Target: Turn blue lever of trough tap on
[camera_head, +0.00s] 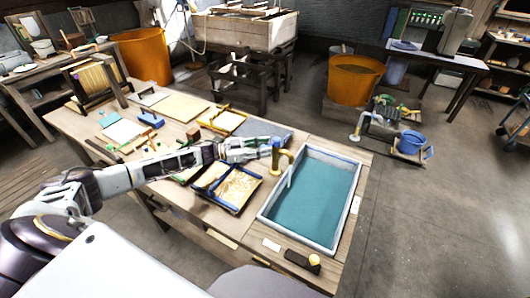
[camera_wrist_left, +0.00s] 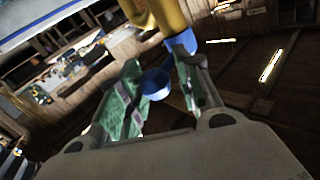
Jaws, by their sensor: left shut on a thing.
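The trough tap (camera_head: 281,163) is a brass-yellow post at the left rim of the grey trough (camera_head: 265,212), which holds blue-green water. Its blue lever (camera_head: 276,144) shows at the tap's top, at the tip of my left gripper (camera_head: 268,147). In the left wrist view the yellow tap body (camera_wrist_left: 168,14) is at the top, and the blue lever with its round end (camera_wrist_left: 156,84) lies between the green-padded fingers of my left gripper (camera_wrist_left: 160,68). The gripper is shut on the lever. Part of the lever is hidden by the right finger. My right gripper is not in view.
The wooden workbench (camera_head: 186,207) carries a blue-edged frame tray (camera_head: 228,187) left of the trough, with boards and small tools further left. A yellow-knobbed item (camera_head: 314,261) sits at the front edge.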

